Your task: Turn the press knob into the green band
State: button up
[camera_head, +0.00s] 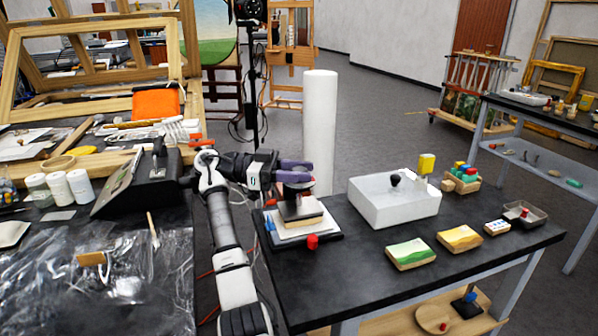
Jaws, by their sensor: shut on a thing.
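The press (290,230) stands at the left end of the black table, with a dark base, pale layers and a dark block stacked on it. The press knob (296,189), dark with a bit of red, sits at its top. My gripper (296,172), with purple fingers, reaches in from the left and is shut on the knob, whose upper part the fingers hide. I cannot make out a green band or a pointer on the knob. A separate red knob (312,242) sits at the press's front edge, and a small blue part (269,222) at its left.
A green-topped block (410,255), a yellow-topped block (459,239) and a small tray (524,214) lie farther right. A tall white cylinder (319,130) stands behind the press.

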aim_at(300, 169)
jog(key=shift+d+f, duration=0.1)
jog(key=shift+f, duration=0.05)
jog(key=o, duration=1)
notch_tip(300, 169, up, 20)
jog(key=shift+r, duration=0.1)
